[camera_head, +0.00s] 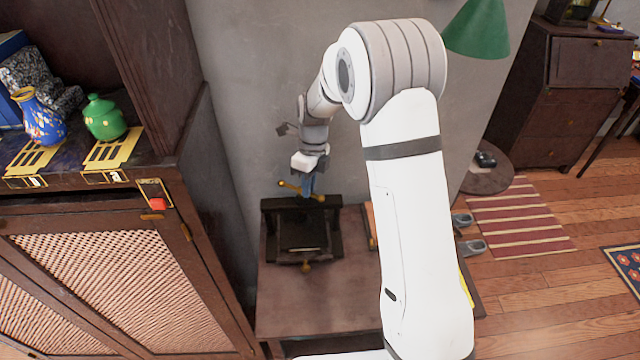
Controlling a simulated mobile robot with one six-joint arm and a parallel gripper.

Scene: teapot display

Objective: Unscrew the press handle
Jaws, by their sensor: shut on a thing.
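A dark press (301,228) stands on a low brown table (290,300) against the grey wall. Its brass-coloured handle (289,186) is a bar with rounded ends across the top of the press. My gripper (308,184) points down at the middle of the handle and is shut on it. My arm comes in from the right and covers the right part of the table. The fingertips are small here and partly merge with the handle.
A dark cabinet (120,290) stands close on the left, with a blue vase (40,118) and a green lidded pot (104,118) on top. An orange-brown object (370,228) lies right of the press. A green lampshade (480,30) hangs upper right. The wall is close behind the press.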

